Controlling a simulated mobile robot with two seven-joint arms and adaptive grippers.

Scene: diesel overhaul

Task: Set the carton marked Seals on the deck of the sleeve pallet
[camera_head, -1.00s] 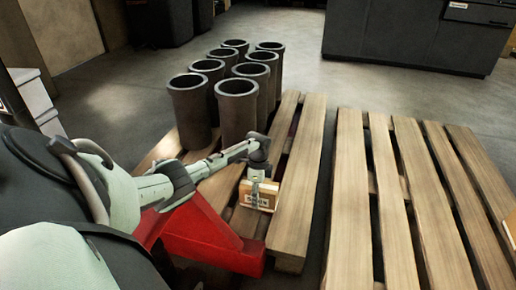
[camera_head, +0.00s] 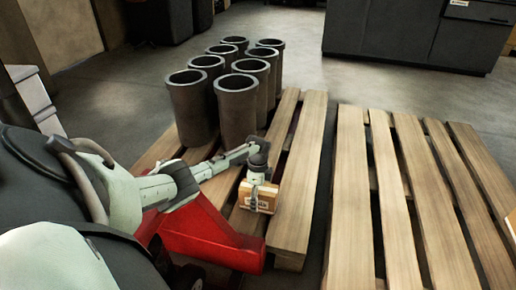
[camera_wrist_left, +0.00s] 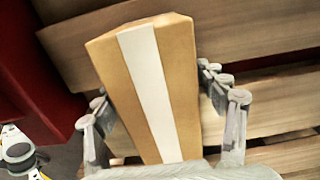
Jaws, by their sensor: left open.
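The carton (camera_head: 259,201) is a small tan box with a label, too blurred to read surely, on the side facing me. It is at the near part of the sleeve pallet (camera_head: 302,180) and looks set on its boards, though its underside is hidden. In the left wrist view the carton (camera_wrist_left: 150,85) shows a white tape strip along its top. My left gripper (camera_head: 258,184) is over it, pointing down. Its open fingers (camera_wrist_left: 165,105) stand on either side of the carton, close to its faces. My right gripper is not in view.
Several dark cylinder sleeves (camera_head: 238,105) stand on the far left part of the pallet. A red structure (camera_head: 212,237) lies close by, under my left arm. A second, empty pallet (camera_head: 352,200) is to the right across a narrow gap. A dark cabinet (camera_head: 400,35) stands behind.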

